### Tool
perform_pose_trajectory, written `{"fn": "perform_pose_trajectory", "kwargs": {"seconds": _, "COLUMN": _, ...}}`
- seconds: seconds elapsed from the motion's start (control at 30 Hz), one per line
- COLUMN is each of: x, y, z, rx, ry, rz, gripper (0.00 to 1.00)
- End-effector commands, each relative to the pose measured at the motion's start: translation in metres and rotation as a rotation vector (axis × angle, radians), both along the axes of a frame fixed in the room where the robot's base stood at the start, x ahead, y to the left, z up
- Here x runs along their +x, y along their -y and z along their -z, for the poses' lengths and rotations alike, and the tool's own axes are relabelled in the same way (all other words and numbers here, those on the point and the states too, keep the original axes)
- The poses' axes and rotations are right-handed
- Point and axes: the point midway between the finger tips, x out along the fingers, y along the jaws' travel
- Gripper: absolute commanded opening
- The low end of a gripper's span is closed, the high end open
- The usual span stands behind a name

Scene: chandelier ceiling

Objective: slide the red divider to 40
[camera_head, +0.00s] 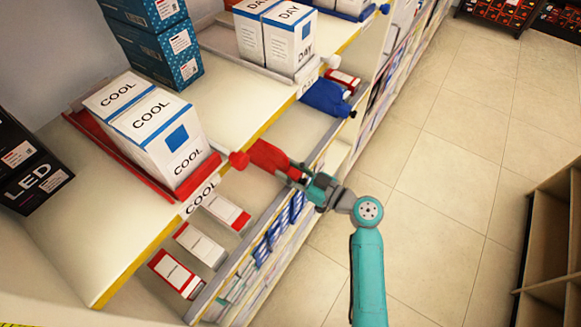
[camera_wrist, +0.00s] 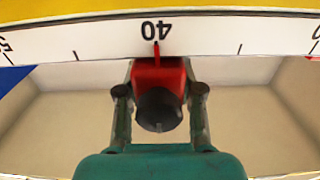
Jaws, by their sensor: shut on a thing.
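The red divider (camera_head: 268,156) is at the shelf front in the head view, partly hidden by my gripper (camera_head: 297,178). In the wrist view, my gripper (camera_wrist: 160,92) has its two fingers on either side of the divider's red block (camera_wrist: 158,72) and is shut on it. A dark round knob (camera_wrist: 158,109) faces the camera. The block's thin red pointer meets the white scale (camera_wrist: 205,37) and lines up with the mark 40 (camera_wrist: 156,30), which appears upside down. The divider's far end is hidden.
A blue divider (camera_head: 325,98) stands farther along the same shelf front. White boxes marked COOL (camera_head: 160,125) stand on the upper shelf in a red tray (camera_head: 180,190). Red and white boxes (camera_head: 200,245) lie below. The tiled floor (camera_head: 440,170) to the right is clear.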

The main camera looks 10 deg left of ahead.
Motion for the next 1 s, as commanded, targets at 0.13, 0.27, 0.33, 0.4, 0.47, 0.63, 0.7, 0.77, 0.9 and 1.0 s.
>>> {"fn": "perform_pose_trajectory", "kwargs": {"seconds": 0.13, "x": 0.0, "y": 0.0, "z": 0.0, "rx": 0.0, "ry": 0.0, "rz": 0.0, "gripper": 0.62}}
{"fn": "perform_pose_trajectory", "kwargs": {"seconds": 0.27, "x": 0.0, "y": 0.0, "z": 0.0, "rx": 0.0, "ry": 0.0, "rz": 0.0, "gripper": 0.62}}
{"fn": "perform_pose_trajectory", "kwargs": {"seconds": 0.33, "x": 0.0, "y": 0.0, "z": 0.0, "rx": 0.0, "ry": 0.0, "rz": 0.0, "gripper": 0.62}}
{"fn": "perform_pose_trajectory", "kwargs": {"seconds": 0.4, "x": 0.0, "y": 0.0, "z": 0.0, "rx": 0.0, "ry": 0.0, "rz": 0.001, "gripper": 0.62}}
{"fn": "perform_pose_trajectory", "kwargs": {"seconds": 0.47, "x": 0.0, "y": 0.002, "z": 0.0, "rx": 0.0, "ry": 0.0, "rz": 0.001, "gripper": 0.62}}
{"fn": "perform_pose_trajectory", "kwargs": {"seconds": 0.63, "x": -0.006, "y": 0.019, "z": 0.001, "rx": 0.0, "ry": 0.0, "rz": 0.003, "gripper": 0.62}}
{"fn": "perform_pose_trajectory", "kwargs": {"seconds": 0.7, "x": -0.01, "y": 0.03, "z": 0.0, "rx": 0.0, "ry": -0.001, "rz": 0.004, "gripper": 0.62}}
{"fn": "perform_pose_trajectory", "kwargs": {"seconds": 0.77, "x": -0.014, "y": 0.043, "z": 0.0, "rx": 0.001, "ry": -0.001, "rz": 0.006, "gripper": 0.62}}
{"fn": "perform_pose_trajectory", "kwargs": {"seconds": 0.9, "x": -0.023, "y": 0.07, "z": 0.0, "rx": 0.0, "ry": 0.0, "rz": 0.006, "gripper": 0.62}}
{"fn": "perform_pose_trajectory", "kwargs": {"seconds": 1.0, "x": -0.03, "y": 0.086, "z": 0.001, "rx": 0.0, "ry": 0.0, "rz": 0.005, "gripper": 0.62}}
